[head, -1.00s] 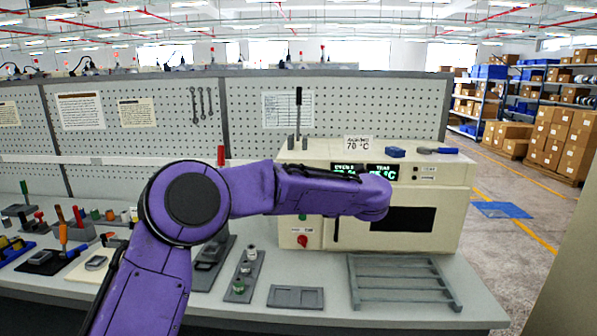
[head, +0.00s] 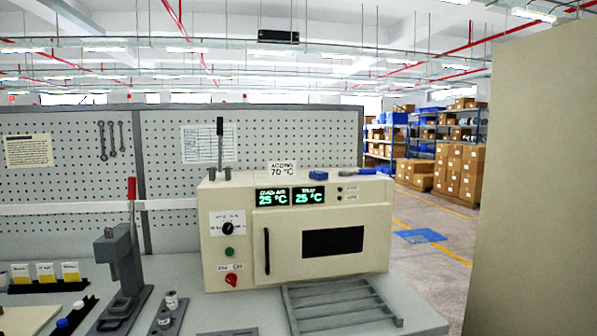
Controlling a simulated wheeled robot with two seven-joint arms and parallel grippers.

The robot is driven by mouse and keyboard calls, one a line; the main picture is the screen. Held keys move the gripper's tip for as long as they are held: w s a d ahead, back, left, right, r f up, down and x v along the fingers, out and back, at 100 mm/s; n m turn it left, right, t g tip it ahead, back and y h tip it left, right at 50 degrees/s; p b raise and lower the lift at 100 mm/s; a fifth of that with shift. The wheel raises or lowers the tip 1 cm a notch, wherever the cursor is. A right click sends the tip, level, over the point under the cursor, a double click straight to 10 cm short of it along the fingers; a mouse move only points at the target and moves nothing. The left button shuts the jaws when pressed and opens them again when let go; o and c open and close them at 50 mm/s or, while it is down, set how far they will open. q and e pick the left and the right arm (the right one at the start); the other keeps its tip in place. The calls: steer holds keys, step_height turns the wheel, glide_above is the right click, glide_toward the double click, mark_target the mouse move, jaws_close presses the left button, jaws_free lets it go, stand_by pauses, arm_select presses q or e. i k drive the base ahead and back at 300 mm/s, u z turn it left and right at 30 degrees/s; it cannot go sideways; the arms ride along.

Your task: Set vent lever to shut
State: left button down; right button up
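The cream oven (head: 295,225) stands on the bench in the head view, its door shut and its two green displays both reading 25 °C. On its top left a lever with a black grip (head: 220,140) stands upright between small grey posts; this looks like the vent lever. Its position label, if any, is too small to read. Neither of my grippers is in view.
A grey rack (head: 340,306) lies on the bench in front of the oven. A press with a red handle (head: 122,260) stands to its left. A blue object (head: 318,175) and a 70 °C sign (head: 281,168) sit on top. A beige panel (head: 540,180) fills the right side.

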mark_target(367, 170)
steer(key=u, duration=1.25)
steer(key=i, duration=1.15)
steer(key=z, duration=2.5)
